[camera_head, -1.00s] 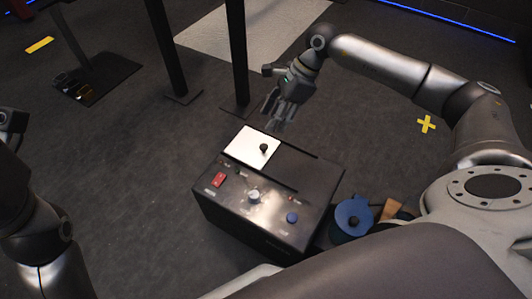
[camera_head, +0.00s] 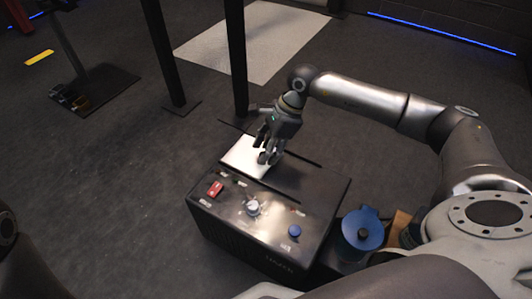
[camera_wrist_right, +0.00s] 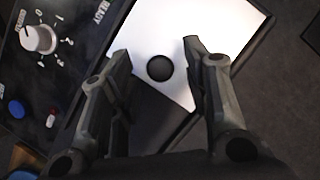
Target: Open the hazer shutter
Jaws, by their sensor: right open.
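The hazer is a black box (camera_head: 310,198) on the dark floor. Its shutter is a white sliding plate (camera_head: 237,156) at the left of the top slot, with a round black knob; the plate also shows in the right wrist view (camera_wrist_right: 240,28). My right gripper (camera_head: 266,158) is over the plate and hides most of the knob in the head view. In the right wrist view the knob (camera_wrist_right: 160,68) lies between the two open fingers, apart from both. My left gripper is out of view; only part of my left arm shows at the left edge.
The box's front panel holds a red switch (camera_head: 215,188), a silver dial (camera_head: 253,208) and a blue button (camera_head: 295,231). A blue-lidded container (camera_head: 362,228) stands right of the box. Black posts (camera_head: 237,60) rise behind it. Open floor lies to the left.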

